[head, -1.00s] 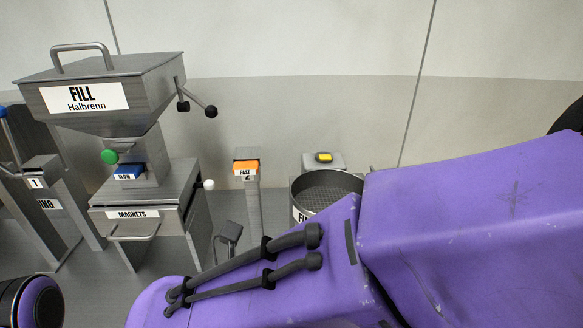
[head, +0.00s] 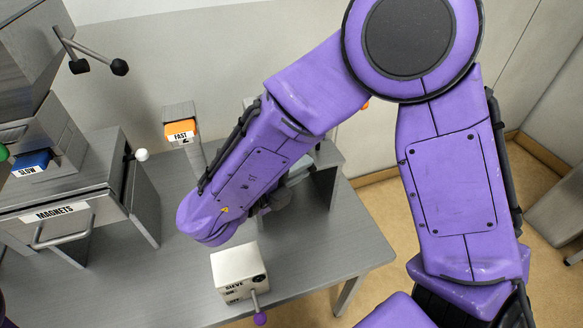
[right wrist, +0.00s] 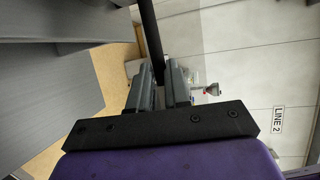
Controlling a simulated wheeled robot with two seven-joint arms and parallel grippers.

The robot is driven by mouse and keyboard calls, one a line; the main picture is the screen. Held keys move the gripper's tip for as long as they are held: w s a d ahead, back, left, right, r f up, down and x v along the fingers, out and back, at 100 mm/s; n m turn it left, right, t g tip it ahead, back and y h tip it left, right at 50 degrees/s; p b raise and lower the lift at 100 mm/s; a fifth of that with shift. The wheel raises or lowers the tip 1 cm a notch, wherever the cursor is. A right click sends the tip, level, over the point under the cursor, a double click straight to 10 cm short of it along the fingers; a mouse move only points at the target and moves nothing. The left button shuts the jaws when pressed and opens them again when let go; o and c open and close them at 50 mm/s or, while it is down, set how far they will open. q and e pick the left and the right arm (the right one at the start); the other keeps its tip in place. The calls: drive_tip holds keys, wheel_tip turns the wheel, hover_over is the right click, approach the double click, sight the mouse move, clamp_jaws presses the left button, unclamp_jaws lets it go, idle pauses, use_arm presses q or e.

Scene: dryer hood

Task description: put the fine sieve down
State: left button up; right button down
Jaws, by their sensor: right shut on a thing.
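My right gripper shows in the right wrist view (right wrist: 160,72), with its two fingers closed on a dark bar (right wrist: 149,25). The bar runs up out of the top of that view and looks like a handle. In the head view only dark parts of this gripper (head: 278,197) show behind my purple forearm, over the right part of the grey table (head: 190,275). I cannot make out the fine sieve's round body or mesh in either current view; it is hidden or out of frame. My left gripper is not in view.
A white sieve switch box (head: 238,272) with a purple-tipped lever stands near the front edge. An orange FAST button post (head: 181,131) and the MAGNETS drawer housing (head: 65,215) stand to the left. A grey stand (head: 328,165) is partly behind my forearm.

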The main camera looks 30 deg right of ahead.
drive_tip(key=f, duration=0.3)
drive_tip(key=f+p, duration=0.1)
drive_tip(key=shift+w+d+f, duration=0.15)
drive_tip(key=shift+w+d, duration=0.15)
drive_tip(key=shift+d, duration=0.1)
drive_tip(key=c, duration=1.1)
unclamp_jaws()
drive_tip(key=shift+s, duration=0.1)
drive_tip(key=b+v, duration=0.2)
drive_tip(key=v, duration=1)
